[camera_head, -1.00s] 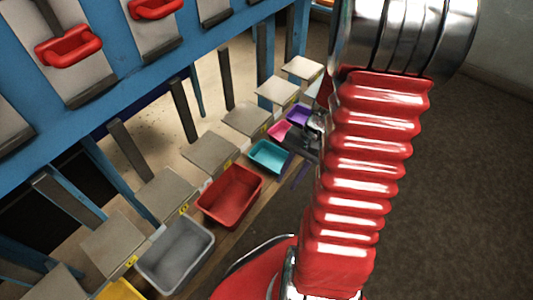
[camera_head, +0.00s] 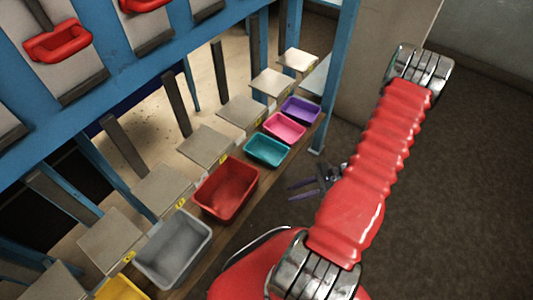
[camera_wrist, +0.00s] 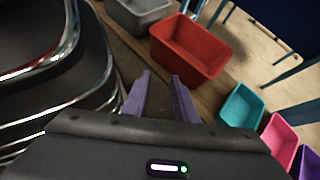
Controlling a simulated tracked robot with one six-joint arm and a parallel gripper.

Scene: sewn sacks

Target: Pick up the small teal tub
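The small teal tub (camera_head: 267,151) sits on the wooden ledge, between the red tub and the pink tub. It is upright and looks empty. It also shows at the right of the wrist view (camera_wrist: 241,106). My gripper (camera_head: 292,189) is off the ledge's near side, over the dark floor, apart from the teal tub. Its two purple fingers also show in the wrist view (camera_wrist: 158,88). They are spread apart with nothing between them.
A larger red tub (camera_head: 227,189) and a grey tub (camera_head: 174,249) stand left of the teal tub. A pink tub (camera_head: 285,127) and a purple tub (camera_head: 301,110) stand right of it. A blue post (camera_head: 331,80) rises at the ledge's right end. The floor (camera_head: 450,190) at right is clear.

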